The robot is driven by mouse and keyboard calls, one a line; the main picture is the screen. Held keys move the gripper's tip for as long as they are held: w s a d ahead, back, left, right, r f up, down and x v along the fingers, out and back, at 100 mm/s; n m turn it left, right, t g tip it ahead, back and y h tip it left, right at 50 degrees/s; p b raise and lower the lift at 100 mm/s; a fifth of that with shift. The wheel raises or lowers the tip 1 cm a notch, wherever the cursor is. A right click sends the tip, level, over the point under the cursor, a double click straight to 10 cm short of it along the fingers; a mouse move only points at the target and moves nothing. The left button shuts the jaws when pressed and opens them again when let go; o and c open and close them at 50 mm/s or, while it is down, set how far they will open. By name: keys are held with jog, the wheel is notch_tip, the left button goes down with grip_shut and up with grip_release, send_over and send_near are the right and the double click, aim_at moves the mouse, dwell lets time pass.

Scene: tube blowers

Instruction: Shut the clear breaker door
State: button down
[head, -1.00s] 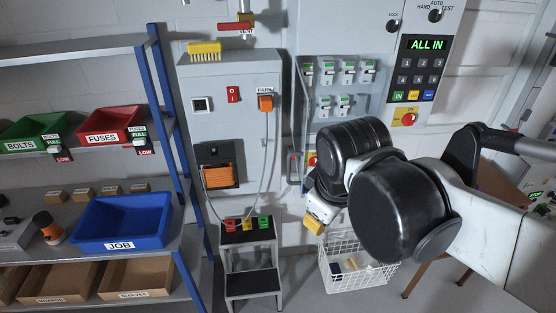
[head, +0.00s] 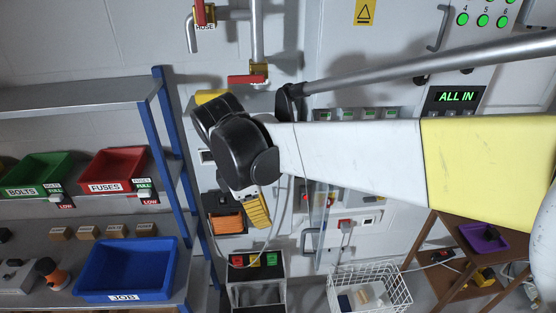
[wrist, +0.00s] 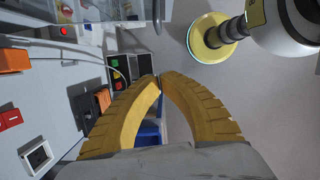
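The clear breaker door (head: 320,222) stands open, seen nearly edge-on below my arm in the head view. Its upper part is hidden by the arm. The breaker panel (head: 350,114) shows only as a strip above the arm. In the wrist view, a clear panel and a grey handle (wrist: 158,12) show at the top edge, beyond my fingertips. My gripper (head: 258,213) has yellow ribbed fingers and is left of the door, in front of the grey cabinet. In the wrist view my gripper (wrist: 161,80) has its fingertips together with nothing between them.
A white wire basket (head: 370,290) stands on the floor below the door. A shelf with a blue JOB bin (head: 125,265) is at left. A wooden table (head: 455,265) stands at right.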

jog(key=d+f+b, duration=0.1)
jog(key=d+f, duration=0.5)
jog(key=f, duration=0.3)
jog(key=shift+w+f, duration=0.3)
jog(key=shift+w, duration=0.05)
jog(key=shift+d, duration=0.2)
